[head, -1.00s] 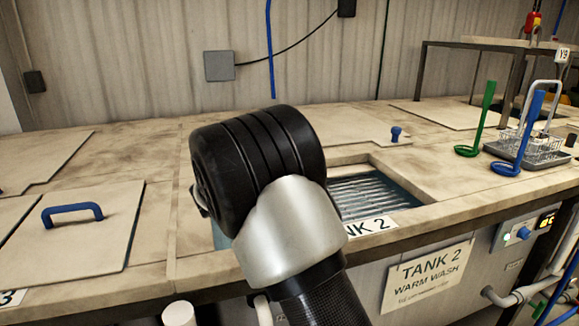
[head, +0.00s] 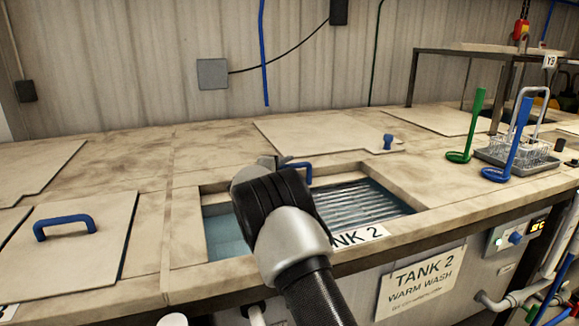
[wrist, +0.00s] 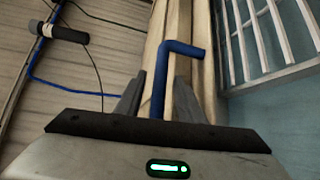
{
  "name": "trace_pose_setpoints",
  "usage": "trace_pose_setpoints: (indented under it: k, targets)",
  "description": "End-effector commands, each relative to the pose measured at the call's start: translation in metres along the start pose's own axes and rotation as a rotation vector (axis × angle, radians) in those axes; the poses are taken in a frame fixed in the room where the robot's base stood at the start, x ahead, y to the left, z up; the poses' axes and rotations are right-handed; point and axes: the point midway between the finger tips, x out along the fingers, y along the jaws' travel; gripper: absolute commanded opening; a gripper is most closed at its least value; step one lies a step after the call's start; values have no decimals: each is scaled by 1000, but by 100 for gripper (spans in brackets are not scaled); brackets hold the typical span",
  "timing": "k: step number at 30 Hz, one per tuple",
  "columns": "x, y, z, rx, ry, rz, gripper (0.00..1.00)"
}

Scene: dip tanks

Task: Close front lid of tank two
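Tank two's front opening is uncovered, showing water (head: 226,236) at the left and a metal rack (head: 360,203) at the right. A blue handle (head: 297,167) shows at the opening's far edge, partly behind my wrist. My gripper (head: 272,161) is at this handle. In the wrist view the blue handle (wrist: 160,85) stands between my two fingers (wrist: 162,76), with narrow gaps beside it, so the gripper looks open around it. The panel carrying the handle is mostly hidden. A flat lid panel (head: 325,134) with a blue knob (head: 388,142) lies behind the opening.
A closed lid (head: 88,258) with a blue handle (head: 65,227) lies left. Green (head: 469,130) and blue (head: 510,140) hooked tools and a wire basket (head: 508,148) stand right. A back wall (head: 160,60) borders the bench.

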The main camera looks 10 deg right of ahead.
Motion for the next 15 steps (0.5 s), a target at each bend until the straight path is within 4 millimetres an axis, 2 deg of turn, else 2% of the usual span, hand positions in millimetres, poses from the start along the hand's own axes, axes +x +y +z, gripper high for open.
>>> trace_pose_setpoints:
  k: [6,14,15]
  targets:
    - [16,-1,0,0,0,-1,35]
    - [17,0,0,0,0,-1,35]
    - [17,0,0,0,0,-1,30]
